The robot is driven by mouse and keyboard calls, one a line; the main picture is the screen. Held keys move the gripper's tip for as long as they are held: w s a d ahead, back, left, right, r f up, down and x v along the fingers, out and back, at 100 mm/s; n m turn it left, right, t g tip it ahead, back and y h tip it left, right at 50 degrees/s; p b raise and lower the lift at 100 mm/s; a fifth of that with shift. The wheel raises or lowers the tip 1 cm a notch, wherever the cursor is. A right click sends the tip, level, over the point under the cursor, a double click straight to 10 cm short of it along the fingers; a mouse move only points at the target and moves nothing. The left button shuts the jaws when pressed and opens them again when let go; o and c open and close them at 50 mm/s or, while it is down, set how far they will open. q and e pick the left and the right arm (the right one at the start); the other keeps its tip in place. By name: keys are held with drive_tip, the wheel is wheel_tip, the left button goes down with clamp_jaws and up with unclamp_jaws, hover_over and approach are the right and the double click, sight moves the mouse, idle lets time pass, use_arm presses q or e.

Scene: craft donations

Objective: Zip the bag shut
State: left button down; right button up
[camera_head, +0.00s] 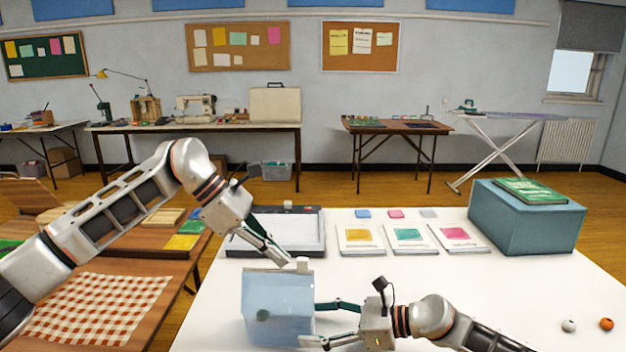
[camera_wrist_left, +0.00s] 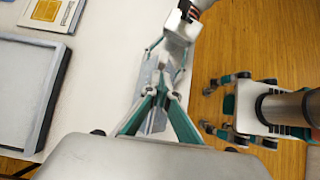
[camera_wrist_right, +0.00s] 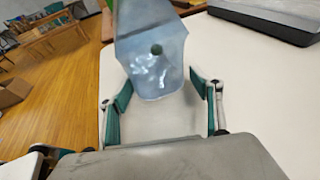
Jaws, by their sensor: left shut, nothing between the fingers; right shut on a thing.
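The bag (camera_head: 270,300) is translucent pale blue and stands upright near the table's front, with a dark round spot low on its face. A small white piece (camera_head: 302,264), perhaps the zip slider, sits at its top right corner. My left gripper (camera_head: 287,262) is shut and empty, its tips close to the bag's top edge beside that piece; whether they touch I cannot tell. In the left wrist view, the bag (camera_wrist_left: 157,118) is partly hidden behind my left fingers.
A grey-white tray (camera_head: 275,250) with a dark rim lies behind the bag. Several cards (camera_head: 408,238) lie right of it. A blue box (camera_head: 525,222) stands at the back right. White and orange balls (camera_head: 606,324) lie front right.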

use_arm(q)
drive_tip(key=shift+d+f, duration=0.15)
drive_tip(key=shift+d, duration=0.05)
idle(0.6)
drive_tip(key=shift+d, duration=0.1)
drive_tip(key=shift+d, duration=0.3)
idle(0.3)
wheel_tip(320, 180, up, 7)
drive_tip(key=a, duration=0.1)
idle(0.9)
use_arm(e)
drive_tip(key=o, duration=0.9)
